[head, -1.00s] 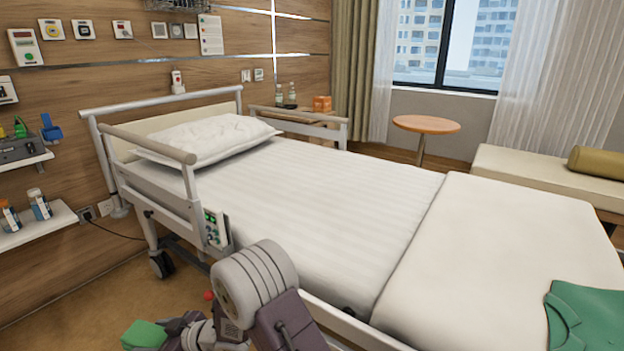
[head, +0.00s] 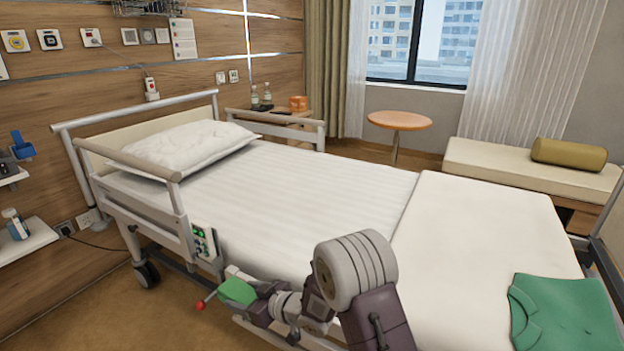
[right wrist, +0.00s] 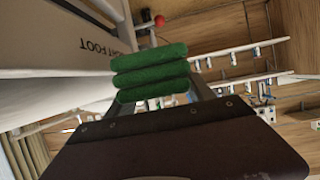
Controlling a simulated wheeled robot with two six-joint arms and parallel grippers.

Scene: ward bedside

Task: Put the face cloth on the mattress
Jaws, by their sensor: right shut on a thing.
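The face cloth (head: 238,290) is a small folded green cloth. My right gripper (head: 246,299) is shut on it and holds it beside the near side of the bed, below the bed's control panel. In the right wrist view the cloth (right wrist: 150,77) shows as stacked green folds between the fingers. The mattress (head: 300,202) has a white striped sheet and lies beyond the gripper, apart from the cloth. My left gripper is not in view.
A pillow (head: 188,148) lies at the head end. A cream blanket (head: 470,240) covers the foot end, with a green garment (head: 565,315) on it. A bed rail (head: 130,158) stands at the near head side. The middle of the mattress is clear.

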